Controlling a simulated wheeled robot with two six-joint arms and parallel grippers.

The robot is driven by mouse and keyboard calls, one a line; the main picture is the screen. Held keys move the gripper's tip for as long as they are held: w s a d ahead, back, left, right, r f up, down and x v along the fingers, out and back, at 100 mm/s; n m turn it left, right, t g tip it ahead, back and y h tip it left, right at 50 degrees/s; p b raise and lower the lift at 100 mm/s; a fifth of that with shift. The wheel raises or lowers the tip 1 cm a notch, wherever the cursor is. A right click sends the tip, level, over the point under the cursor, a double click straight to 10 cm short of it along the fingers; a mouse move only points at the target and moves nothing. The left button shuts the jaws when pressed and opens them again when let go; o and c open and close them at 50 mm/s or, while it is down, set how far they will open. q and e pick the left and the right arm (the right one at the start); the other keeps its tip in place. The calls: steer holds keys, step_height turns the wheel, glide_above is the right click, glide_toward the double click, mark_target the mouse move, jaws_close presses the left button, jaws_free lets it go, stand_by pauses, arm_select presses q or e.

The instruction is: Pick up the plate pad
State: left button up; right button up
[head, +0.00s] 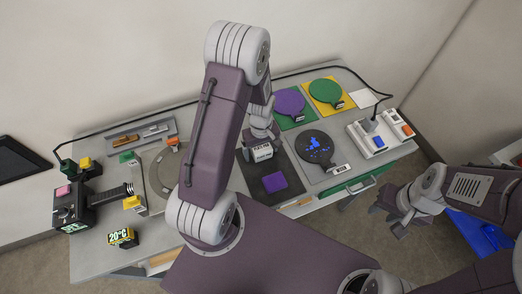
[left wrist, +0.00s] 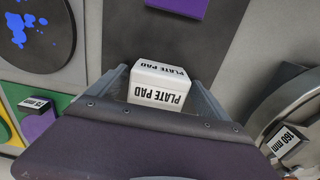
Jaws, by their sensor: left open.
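The plate pad shows as a white block with black "PLATE PAD" lettering (left wrist: 160,86), at the dark board (head: 257,176) in the middle of the bench. In the head view its label (head: 261,153) shows just below my left gripper (head: 262,141). In the left wrist view my left gripper (left wrist: 160,78) is open, with one finger on each side of the white block. I cannot tell whether the fingers touch it. My right gripper (head: 393,210) is off the bench's right side, its fingers apart and empty.
A purple square (head: 274,182) lies on the dark board. A blue-spotted round plate (head: 315,146) is to its right, with purple (head: 289,102) and green (head: 326,90) paddles behind. A black machine (head: 75,208) stands left.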

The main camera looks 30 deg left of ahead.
mark_target(262, 146)
arm_select(q)
steer(key=shift+w, duration=0.15)
steer(key=shift+c, duration=1.2)
steer(key=c, duration=1.2)
steer(key=shift+r, duration=0.15)
step_height(262, 146, up, 4)
steer(key=shift+f, duration=0.1)
steer(key=s+d+r, duration=0.2)
steer(key=d, duration=0.1)
steer(key=s+d+r, duration=0.2)
steer(key=s+d, duration=0.1)
steer(key=s+d+r+b, duration=0.1)
steer(key=s+d+r, duration=0.1)
steer(key=r, duration=0.1)
steer(key=shift+s+d, duration=0.4)
